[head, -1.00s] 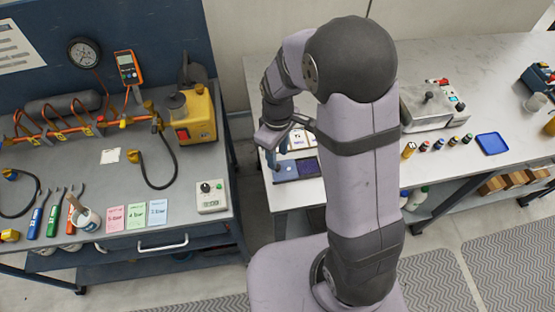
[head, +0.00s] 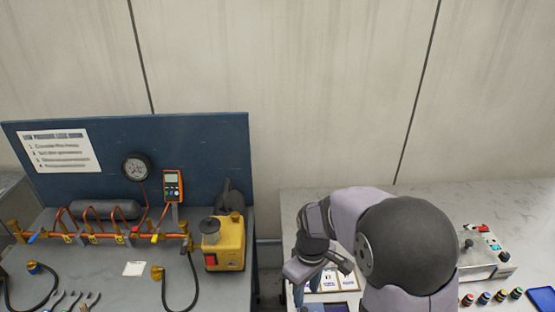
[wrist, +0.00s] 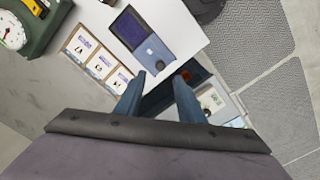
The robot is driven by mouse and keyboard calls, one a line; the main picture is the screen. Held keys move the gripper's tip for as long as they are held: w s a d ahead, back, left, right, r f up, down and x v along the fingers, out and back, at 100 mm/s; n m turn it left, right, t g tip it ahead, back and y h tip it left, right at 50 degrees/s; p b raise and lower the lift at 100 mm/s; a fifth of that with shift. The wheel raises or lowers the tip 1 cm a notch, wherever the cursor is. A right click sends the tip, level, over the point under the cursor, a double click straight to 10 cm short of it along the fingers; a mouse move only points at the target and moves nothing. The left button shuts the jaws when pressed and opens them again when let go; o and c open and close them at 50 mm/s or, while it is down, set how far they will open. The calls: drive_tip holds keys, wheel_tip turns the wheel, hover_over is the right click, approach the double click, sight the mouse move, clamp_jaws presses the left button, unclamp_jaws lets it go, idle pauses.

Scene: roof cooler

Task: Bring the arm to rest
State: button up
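My gripper (head: 306,287) is above the left end of the white table in the head view, partly hidden by my arm. In the wrist view its two blue fingers (wrist: 158,92) are spread apart, with nothing held between them. My arm is folded, with its large dark joint low and right of centre in the head view. Below the fingers in the wrist view, a device with a dark blue screen (wrist: 147,37) lies near the table's edge, apart from the fingers.
A tray of picture cards (wrist: 100,60) lies beside the device. A grey bench with a yellow pump (head: 223,245), copper manifold (head: 110,236) and gauge (head: 136,167) stands left. A metal box (head: 486,250) and a blue tray (head: 542,298) are right of my arm. Patterned mats (wrist: 250,70) cover the floor.

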drive_tip(key=shift+m, duration=0.6)
drive_tip(key=s+d+f+m+g, duration=0.2)
drive_tip(key=s+m, duration=0.3)
drive_tip(key=s, duration=0.5)
drive_tip(key=s+d+r+m+t, duration=0.1)
drive_tip(key=s+d+r+t, duration=0.1)
drive_tip(key=s+d+r, duration=0.1)
drive_tip(key=shift+s+d+r+m, duration=0.4)
drive_tip(key=shift+s+r, duration=0.15)
drive_tip(key=shift+r, duration=0.2)
drive_tip(key=shift+a, duration=0.1)
